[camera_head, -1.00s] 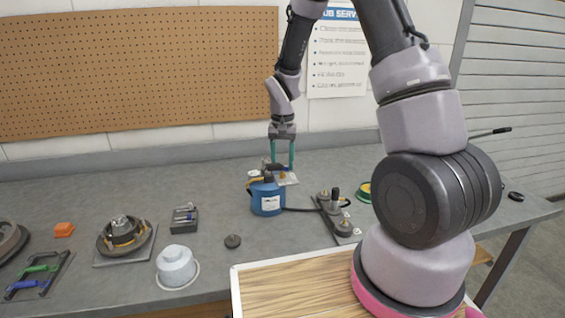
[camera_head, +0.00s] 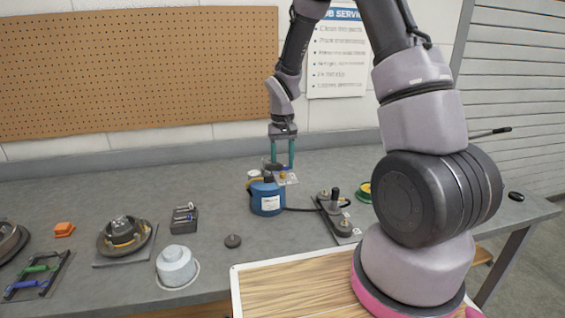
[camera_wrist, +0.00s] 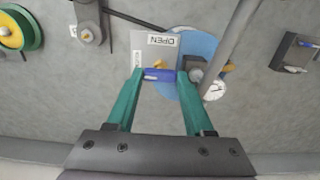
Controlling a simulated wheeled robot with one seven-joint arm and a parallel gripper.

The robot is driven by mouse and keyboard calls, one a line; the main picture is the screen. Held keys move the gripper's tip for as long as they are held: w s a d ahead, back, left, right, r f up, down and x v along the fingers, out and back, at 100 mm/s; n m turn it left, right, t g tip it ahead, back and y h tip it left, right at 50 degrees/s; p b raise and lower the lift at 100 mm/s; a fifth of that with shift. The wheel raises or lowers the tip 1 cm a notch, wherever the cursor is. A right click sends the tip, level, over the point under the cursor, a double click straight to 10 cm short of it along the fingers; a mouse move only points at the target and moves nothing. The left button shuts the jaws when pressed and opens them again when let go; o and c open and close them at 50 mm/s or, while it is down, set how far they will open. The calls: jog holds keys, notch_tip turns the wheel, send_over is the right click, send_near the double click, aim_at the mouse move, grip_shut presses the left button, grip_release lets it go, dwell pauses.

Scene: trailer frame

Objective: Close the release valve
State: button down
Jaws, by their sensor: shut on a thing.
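The blue tank (camera_head: 267,197) stands on the grey bench, with brass and dark fittings on its top. A grey plate (camera_wrist: 143,45) with an "OPEN" label (camera_wrist: 162,40) lies just beyond the handle. A round white gauge (camera_wrist: 214,90) sits beside the right finger. The valve's stem is mostly hidden.
A black hose (camera_head: 300,209) runs from the tank to a plate with metal fittings (camera_head: 336,215). A green-rimmed reel (camera_head: 365,192) stands beyond.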

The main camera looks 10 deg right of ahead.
jog(key=shift+c, duration=1.4)
grip_release()
